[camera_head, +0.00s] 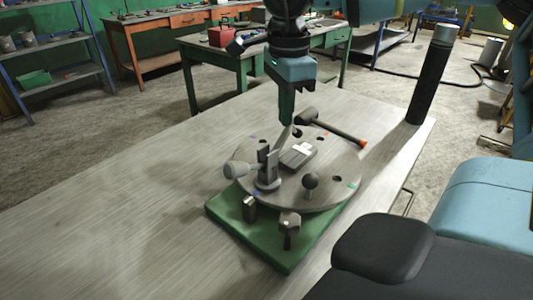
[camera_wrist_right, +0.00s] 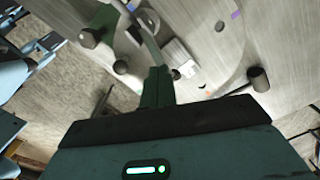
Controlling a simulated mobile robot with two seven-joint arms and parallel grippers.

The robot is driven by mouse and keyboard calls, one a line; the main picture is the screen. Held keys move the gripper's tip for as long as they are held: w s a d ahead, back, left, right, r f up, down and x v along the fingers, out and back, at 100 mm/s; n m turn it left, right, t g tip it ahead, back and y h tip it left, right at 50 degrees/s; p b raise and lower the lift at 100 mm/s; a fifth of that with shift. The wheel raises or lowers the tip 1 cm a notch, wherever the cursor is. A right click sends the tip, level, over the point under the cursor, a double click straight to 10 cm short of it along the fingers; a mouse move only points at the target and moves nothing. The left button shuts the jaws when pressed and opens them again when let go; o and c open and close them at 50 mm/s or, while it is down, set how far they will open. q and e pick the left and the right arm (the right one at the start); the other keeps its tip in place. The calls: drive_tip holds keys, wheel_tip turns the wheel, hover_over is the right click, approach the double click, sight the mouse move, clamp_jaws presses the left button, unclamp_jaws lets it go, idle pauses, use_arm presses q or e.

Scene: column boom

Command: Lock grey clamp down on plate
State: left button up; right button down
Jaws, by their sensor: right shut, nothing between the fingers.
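The round grey plate (camera_head: 325,190) lies on a green base (camera_head: 230,215) on the table. My left gripper is out of view.
A small block with a white mark (camera_head: 299,153) sits on the plate. A black post (camera_head: 433,75) stands at right. The table's left (camera_head: 110,210) is clear.

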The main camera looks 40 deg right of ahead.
sight(288, 128)
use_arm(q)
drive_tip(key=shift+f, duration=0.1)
use_arm(e)
drive_tip(key=shift+f, duration=0.2)
idle(0.4)
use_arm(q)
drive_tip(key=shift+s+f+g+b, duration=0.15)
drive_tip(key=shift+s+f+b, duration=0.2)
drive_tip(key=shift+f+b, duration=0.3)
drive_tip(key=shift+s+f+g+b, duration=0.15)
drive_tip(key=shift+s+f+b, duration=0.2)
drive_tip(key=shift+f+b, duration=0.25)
use_arm(e)
drive_tip(key=shift+d+f, duration=0.2)
drive_tip(key=shift+f, duration=0.7)
drive_tip(key=shift+d+f, duration=0.15)
drive_tip(key=shift+f, duration=0.75)
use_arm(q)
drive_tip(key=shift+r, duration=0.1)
use_arm(e)
drive_tip(key=shift+r, duration=0.15)
